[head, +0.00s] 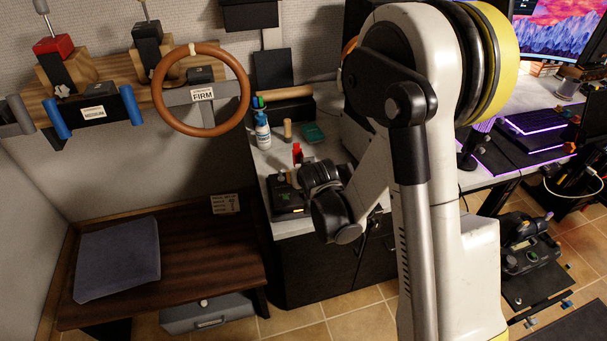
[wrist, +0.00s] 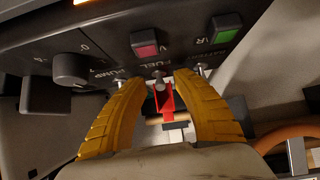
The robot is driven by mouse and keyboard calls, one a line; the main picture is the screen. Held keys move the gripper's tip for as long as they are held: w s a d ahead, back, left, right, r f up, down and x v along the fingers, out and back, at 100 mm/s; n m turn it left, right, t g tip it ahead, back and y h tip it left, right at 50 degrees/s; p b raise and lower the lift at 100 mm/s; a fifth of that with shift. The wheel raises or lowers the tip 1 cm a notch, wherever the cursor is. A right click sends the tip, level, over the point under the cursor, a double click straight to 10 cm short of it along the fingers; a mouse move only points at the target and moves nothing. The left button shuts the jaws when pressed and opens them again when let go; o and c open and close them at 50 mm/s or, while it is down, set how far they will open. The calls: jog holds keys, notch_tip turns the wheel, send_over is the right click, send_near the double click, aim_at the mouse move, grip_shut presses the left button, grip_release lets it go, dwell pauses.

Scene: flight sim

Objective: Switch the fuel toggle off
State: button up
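In the wrist view a dark control panel (wrist: 110,45) fills the top, with lettering that reads FUEL near the middle. Below the lettering is a small silver toggle lever (wrist: 158,76) with a red guard-like piece (wrist: 165,99) at it. My gripper (wrist: 160,78) is open, its yellow fingers on either side of the lever and red piece. The fingertips are close to the panel; I cannot tell whether they touch anything. In the head view my wrist hides most of the gripper, beside a dark box (head: 287,198) on the counter.
The panel also has a red square button (wrist: 145,43), a green square button (wrist: 224,28), a round knob (wrist: 70,68) and other metal toggles near the fingers. A wooden bench (head: 185,270) stands at left.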

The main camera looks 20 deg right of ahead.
jog(key=v, duration=1.1)
jog(key=shift+s+r, duration=0.25)
jog(key=shift+s, duration=0.05)
jog(key=s+r+g, duration=0.1)
jog(key=s+r, duration=0.2)
jog(key=s, duration=0.3)
jog(key=s+r+g, duration=0.1)
jog(key=s+r, duration=0.2)
jog(key=s, duration=0.3)
jog(key=s+r+n, duration=0.1)
jog(key=s+r, duration=0.1)
jog(key=s, duration=0.5)
jog(key=shift+d+r+g+y, duration=0.4)
